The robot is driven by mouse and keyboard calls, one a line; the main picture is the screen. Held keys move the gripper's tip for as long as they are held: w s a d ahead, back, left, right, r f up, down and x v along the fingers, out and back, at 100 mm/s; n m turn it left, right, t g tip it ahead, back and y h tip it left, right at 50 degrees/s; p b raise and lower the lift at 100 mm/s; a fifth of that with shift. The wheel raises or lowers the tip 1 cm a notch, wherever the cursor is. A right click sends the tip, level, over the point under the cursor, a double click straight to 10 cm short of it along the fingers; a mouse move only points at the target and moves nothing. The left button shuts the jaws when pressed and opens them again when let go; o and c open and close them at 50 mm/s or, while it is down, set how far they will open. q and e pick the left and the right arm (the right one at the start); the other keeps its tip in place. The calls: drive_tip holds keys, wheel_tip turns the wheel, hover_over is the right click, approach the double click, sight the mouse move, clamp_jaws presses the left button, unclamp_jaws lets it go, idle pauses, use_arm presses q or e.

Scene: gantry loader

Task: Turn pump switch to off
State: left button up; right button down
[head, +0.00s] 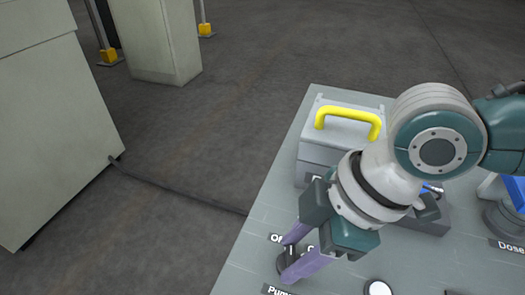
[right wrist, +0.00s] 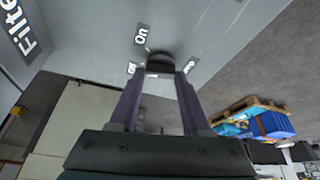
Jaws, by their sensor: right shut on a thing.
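The pump switch (head: 289,262) is a dark round knob on the grey panel, above a partly cut-off "Pump" label (head: 279,291). It also shows in the right wrist view (right wrist: 160,60), with an "On" label (right wrist: 141,34) and a smaller label, apparently "Off" (right wrist: 132,68), beside it. My right gripper (head: 286,258) reaches down to the panel. Its purple fingers are shut on the knob, one on each side, as the right wrist view (right wrist: 159,78) shows too. The fingers partly hide the knob and its labels, and I cannot tell which way it points. My left gripper is not in view.
A grey box with a yellow handle (head: 348,112) stands on the panel (head: 262,232) behind my right gripper. A white round button (head: 377,288) is right of the switch. A pale cabinet (head: 55,120) stands at the left. The floor between is clear apart from a cable.

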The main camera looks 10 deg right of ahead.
drive_tip(key=shift+w+n+g+b, duration=0.1)
drive_tip(key=shift+n+g+b, duration=0.35)
drive_tip(key=shift+n, duration=1.15)
drive_tip(key=shift+c, duration=1.8)
unclamp_jaws()
drive_tip(key=p+v, duration=0.2)
drive_tip(key=v, duration=0.8)
drive_tip(key=shift+p, duration=0.3)
